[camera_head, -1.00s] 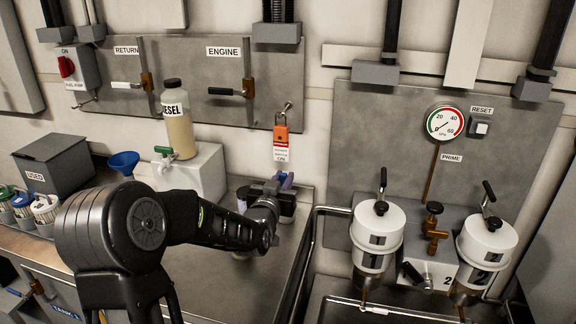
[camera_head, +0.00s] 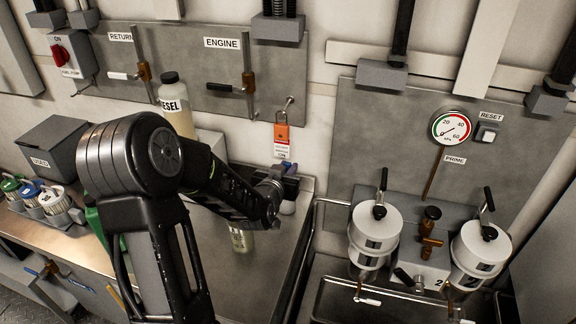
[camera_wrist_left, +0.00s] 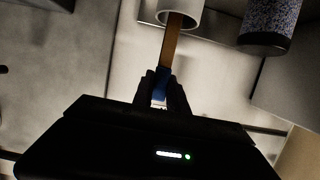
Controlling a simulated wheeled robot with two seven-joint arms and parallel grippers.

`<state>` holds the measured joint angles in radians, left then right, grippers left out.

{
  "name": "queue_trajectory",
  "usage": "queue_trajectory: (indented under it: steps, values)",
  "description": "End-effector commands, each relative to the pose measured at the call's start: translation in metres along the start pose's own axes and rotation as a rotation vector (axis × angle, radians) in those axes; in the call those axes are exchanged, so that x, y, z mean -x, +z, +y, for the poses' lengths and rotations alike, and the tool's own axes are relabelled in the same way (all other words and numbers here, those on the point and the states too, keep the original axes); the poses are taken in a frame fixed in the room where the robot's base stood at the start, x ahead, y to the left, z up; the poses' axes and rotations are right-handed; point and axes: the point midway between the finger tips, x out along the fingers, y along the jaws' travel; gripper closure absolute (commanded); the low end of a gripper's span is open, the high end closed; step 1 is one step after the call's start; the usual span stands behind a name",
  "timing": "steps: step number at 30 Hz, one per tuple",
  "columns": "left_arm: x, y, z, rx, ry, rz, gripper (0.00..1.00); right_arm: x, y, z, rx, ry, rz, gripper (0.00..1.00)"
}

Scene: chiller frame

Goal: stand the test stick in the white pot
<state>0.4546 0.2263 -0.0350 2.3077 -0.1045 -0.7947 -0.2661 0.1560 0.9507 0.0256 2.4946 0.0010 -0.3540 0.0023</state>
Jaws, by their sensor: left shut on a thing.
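My left gripper (camera_wrist_left: 162,88) is shut on the test stick, which has a blue end (camera_wrist_left: 161,84) between the fingers and a flat orange-brown shaft (camera_wrist_left: 171,45). In the left wrist view the shaft's far end overlaps the mouth of the white pot (camera_wrist_left: 196,14). I cannot tell whether the tip is inside the pot or only in front of it. In the head view my left gripper (camera_head: 279,184) is over the metal bench beside the wall, with a bit of blue (camera_head: 291,168) at its fingers. The pot is mostly hidden there. My right gripper is not in view.
A dark speckled cylinder (camera_wrist_left: 271,22) stands near the pot in the left wrist view. A small jar (camera_head: 242,241) is below my left wrist. The diesel bottle (camera_head: 177,108) is behind my arm. Two white filter housings (camera_head: 376,232) (camera_head: 481,249) are at the right.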

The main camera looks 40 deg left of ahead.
Motion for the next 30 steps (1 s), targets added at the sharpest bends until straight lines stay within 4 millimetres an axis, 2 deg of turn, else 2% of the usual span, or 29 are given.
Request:
queue_trajectory:
  steps: [2,3,11,23,26,30]
  values:
    - [-0.001,0.003,0.0,0.0,0.0,0.001,1.0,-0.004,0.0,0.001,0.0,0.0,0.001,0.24]
    - [-0.001,0.003,0.0,0.0,0.0,0.001,0.81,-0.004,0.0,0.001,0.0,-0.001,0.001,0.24]
    - [-0.001,0.002,0.0,0.0,0.0,0.001,0.6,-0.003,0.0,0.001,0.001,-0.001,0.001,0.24]
    - [0.001,-0.002,0.0,0.0,0.0,0.001,0.6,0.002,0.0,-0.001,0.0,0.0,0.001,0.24]
    - [0.011,-0.001,-0.001,0.0,-0.001,0.002,0.6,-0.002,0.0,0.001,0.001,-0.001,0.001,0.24]
    - [0.033,0.0,-0.001,0.0,-0.001,0.003,0.6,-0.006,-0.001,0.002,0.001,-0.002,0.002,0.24]
